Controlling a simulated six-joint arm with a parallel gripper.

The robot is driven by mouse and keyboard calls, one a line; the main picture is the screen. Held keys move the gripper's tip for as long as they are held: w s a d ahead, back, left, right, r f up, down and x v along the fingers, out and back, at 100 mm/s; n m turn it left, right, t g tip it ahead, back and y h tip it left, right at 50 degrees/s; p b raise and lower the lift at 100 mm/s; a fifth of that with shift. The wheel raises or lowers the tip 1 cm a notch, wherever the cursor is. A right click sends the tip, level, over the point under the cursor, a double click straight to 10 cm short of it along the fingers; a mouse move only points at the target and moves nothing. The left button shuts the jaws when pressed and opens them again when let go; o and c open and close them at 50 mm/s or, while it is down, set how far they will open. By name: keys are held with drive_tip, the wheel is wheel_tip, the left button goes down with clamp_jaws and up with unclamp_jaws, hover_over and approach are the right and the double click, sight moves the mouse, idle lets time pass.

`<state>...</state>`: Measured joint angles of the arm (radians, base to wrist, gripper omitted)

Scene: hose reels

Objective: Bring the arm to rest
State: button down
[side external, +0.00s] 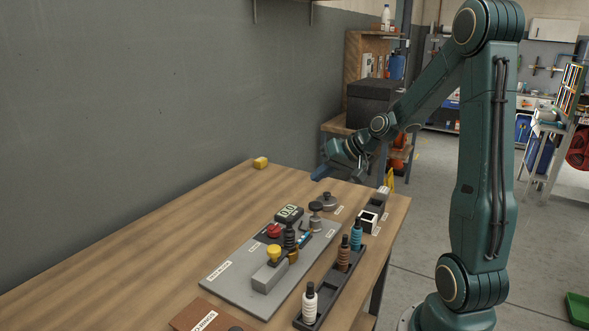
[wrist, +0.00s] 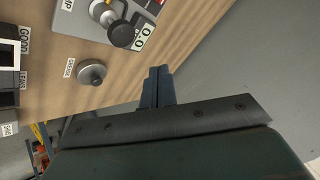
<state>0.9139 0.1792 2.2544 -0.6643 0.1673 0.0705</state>
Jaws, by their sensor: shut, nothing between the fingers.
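My gripper (side external: 321,173) hangs above the far part of the wooden table in the side view, clear of everything on it. In the wrist view its blue-grey fingers (wrist: 158,85) are together with nothing between them. My green arm reaches down to it from the right, bent at the elbow. Beyond the fingers lie bare wood and the grey wall. The fingers touch no object in either view.
A grey board (side external: 222,277) with a display (side external: 289,213), red button (side external: 274,230) and yellow knob (side external: 274,252) lies mid-table. A dark rack (side external: 331,288) holds several bottles. A round weight (side external: 328,201) and white-framed box (side external: 368,221) stand near the gripper. A yellow block (side external: 261,162) sits by the wall.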

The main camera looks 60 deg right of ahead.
drive_tip(key=s+a+r+n+g, duration=0.1)
drive_tip(key=s+a+r+n, duration=0.15)
drive_tip(key=a, duration=0.45)
drive_tip(key=s+a+r+n+g, duration=0.2)
drive_tip(key=s+a+r, duration=0.1)
drive_tip(key=a, duration=0.4)
drive_tip(key=s+a+r+n, duration=0.1)
drive_tip(key=s+a, duration=0.2)
drive_tip(key=s, duration=0.3)
drive_tip(key=s+a+r+n+h, duration=0.1)
drive_tip(key=s+a+n, duration=0.1)
drive_tip(key=s+a, duration=0.2)
drive_tip(key=s, duration=0.3)
drive_tip(key=shift+g, duration=0.3)
drive_tip(key=shift+w+d+r, duration=0.1)
drive_tip(key=shift+w+r, duration=0.05)
idle(1.0)
